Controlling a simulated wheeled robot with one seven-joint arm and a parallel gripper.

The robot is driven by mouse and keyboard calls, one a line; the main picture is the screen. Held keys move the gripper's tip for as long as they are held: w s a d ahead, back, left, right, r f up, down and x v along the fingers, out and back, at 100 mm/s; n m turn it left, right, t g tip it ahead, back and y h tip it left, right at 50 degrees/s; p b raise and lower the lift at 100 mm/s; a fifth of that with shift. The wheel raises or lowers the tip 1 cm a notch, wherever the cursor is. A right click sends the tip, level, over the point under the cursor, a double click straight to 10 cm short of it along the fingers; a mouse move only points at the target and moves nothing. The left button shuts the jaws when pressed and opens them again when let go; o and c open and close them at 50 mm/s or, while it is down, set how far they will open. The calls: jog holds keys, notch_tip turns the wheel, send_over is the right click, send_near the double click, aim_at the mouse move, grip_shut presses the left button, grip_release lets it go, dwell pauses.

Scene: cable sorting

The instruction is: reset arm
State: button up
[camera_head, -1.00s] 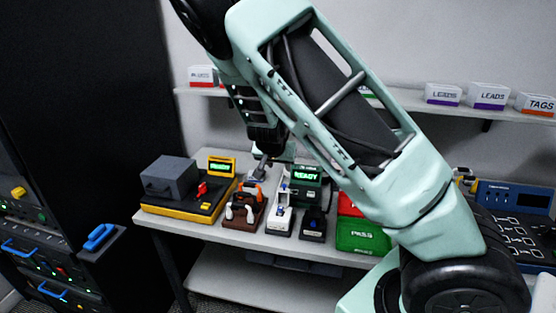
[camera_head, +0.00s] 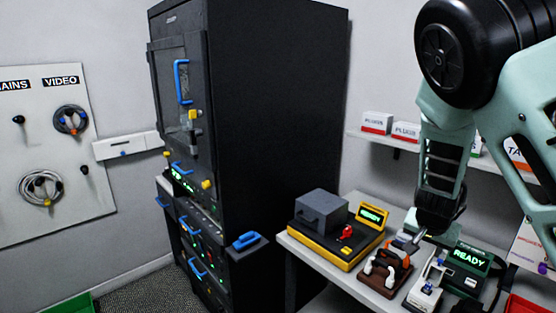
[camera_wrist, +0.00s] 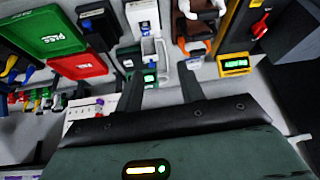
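My gripper (camera_wrist: 163,90) shows in the wrist view with its two fingers apart and nothing visible between them. In the head view my arm comes in from the right, and its wrist end hangs above the workbench (camera_head: 296,243). The fingertips are small and partly hidden there, above the brown device (camera_head: 385,275) and the white device (camera_head: 424,293). No contact with anything can be made out.
A black cabinet (camera_head: 270,130) with blue handles stands left of the bench. A yellow-edged device (camera_head: 330,245) and a green READY display (camera_head: 467,257) sit on the bench. A board with cables (camera_head: 45,150) is on the left wall. Boxes (camera_head: 376,123) stand on a shelf.

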jog(key=s+a+n+g+y+b, duration=0.1)
jog(key=s+a+n+y, duration=0.1)
jog(key=s+a, duration=0.35)
jog(key=s+a+f+n+g+y+b, duration=0.1)
jog(key=s+a+n+y+b, duration=0.15)
jog(key=a, duration=0.65)
jog(key=s+a+n+g+y, duration=0.1)
jog(key=s+a+n, duration=0.25)
jog(key=a, duration=0.35)
jog(key=s+a+r+n+b, duration=0.1)
jog(key=s+n, duration=0.3)
jog(key=s, duration=0.5)
jog(key=s+a+r+n+g+h+b, duration=0.1)
jog(key=s+a+n, duration=0.3)
jog(key=s, duration=0.5)
jog(key=shift+s+r+n+b, duration=0.3)
jog(key=shift+r+n+b, duration=0.15)
jog(key=shift+b, duration=0.45)
jog(key=shift+d, duration=0.15)
